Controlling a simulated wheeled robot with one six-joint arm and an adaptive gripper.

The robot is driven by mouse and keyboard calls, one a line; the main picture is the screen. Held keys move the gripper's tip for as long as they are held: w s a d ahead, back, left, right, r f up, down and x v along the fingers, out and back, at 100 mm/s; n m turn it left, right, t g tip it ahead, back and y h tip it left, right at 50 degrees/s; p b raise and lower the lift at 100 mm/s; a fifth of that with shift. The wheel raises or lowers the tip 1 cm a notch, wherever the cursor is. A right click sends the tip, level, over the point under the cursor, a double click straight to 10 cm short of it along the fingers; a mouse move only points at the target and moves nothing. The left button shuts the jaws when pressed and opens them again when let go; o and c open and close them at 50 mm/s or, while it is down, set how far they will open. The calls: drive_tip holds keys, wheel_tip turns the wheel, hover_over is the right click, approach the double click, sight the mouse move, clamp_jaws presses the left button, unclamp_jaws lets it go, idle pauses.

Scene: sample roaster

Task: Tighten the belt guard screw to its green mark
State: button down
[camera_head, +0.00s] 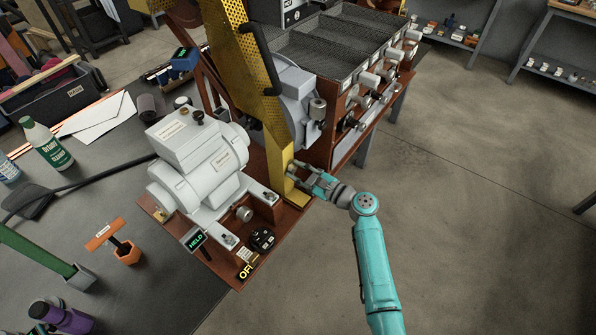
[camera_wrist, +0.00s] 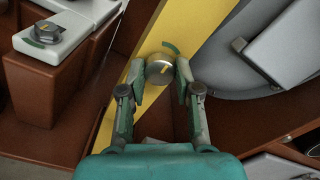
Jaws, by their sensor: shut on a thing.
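The belt guard (camera_head: 262,80) is a tall yellow perforated panel with a black handle, and its plain yellow lower strip shows in the wrist view (camera_wrist: 188,52). The guard screw (camera_wrist: 158,72) is a round metal knob with a short yellow line on its face. A green mark (camera_wrist: 171,47) curves on the yellow strip just above and right of the knob. My gripper (camera_head: 295,170) is at the guard's lower end. In the wrist view my gripper (camera_wrist: 162,78) is shut on the screw, one finger on each side. The screw is mostly hidden in the head view.
A grey motor (camera_head: 198,160) stands left of the guard on a brown base, with a small "HELD" display (camera_head: 195,239) in front. The roaster (camera_head: 345,60) with its trays and knobs is behind right. The floor (camera_head: 480,190) at right is clear.

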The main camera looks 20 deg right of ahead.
drive_tip(key=shift+f, duration=0.1)
drive_tip(key=c, duration=0.8)
unclamp_jaws()
drive_tip(key=shift+d, duration=0.1)
drive_tip(key=v, duration=1.2)
